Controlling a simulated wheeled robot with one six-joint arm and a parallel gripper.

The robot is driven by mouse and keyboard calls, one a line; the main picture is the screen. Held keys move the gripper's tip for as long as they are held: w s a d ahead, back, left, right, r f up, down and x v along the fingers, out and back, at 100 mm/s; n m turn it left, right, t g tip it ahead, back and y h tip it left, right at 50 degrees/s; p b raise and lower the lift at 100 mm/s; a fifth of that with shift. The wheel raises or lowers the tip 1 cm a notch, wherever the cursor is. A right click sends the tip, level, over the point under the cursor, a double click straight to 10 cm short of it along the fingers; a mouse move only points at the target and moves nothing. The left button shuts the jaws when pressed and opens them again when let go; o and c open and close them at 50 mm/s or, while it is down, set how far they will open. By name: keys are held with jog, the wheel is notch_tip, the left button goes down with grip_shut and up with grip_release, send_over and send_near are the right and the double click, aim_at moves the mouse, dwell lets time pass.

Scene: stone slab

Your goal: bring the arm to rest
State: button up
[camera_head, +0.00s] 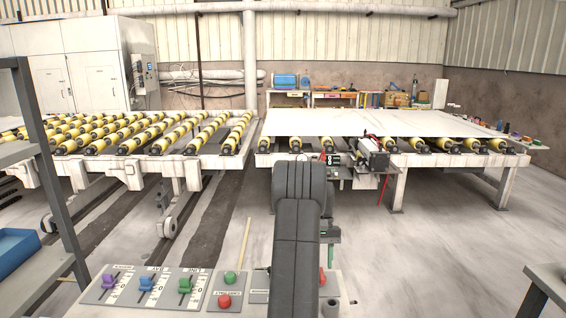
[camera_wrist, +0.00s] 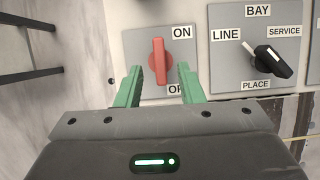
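My gripper (camera_wrist: 159,70) is open in the wrist view, with one green finger on each side of a red rotary knob (camera_wrist: 158,62). Clear gaps show between the knob and both fingers, and nothing is held. The knob stands upright between an ON label above and a partly hidden OFF label below. How far the fingertips are from the panel is hard to tell. In the head view my dark arm (camera_head: 298,230) reaches up the middle of the picture and hides most of the gripper.
A black selector (camera_wrist: 268,60) sits right of the knob among LINE, BAY, SERVICE and PLACE labels. The control panel (camera_head: 140,298) has purple, blue and green sliders and two buttons. A roller table with a white slab (camera_head: 380,122) stands beyond. A shelf post (camera_head: 48,170) rises at left.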

jog(key=x, duration=0.3)
jog(key=shift+s+f+p, duration=0.1)
jog(key=shift+s+p, duration=0.05)
jog(key=shift+p, duration=0.15)
jog(key=n+h, duration=0.1)
jog(key=n, duration=0.2)
jog(key=shift+a, duration=0.2)
jog(key=n+h, duration=0.1)
jog(key=n, duration=0.1)
jog(key=n+h, duration=0.1)
jog(key=n, duration=0.2)
jog(key=shift+t+b, duration=0.35)
jog(key=shift+t, duration=0.05)
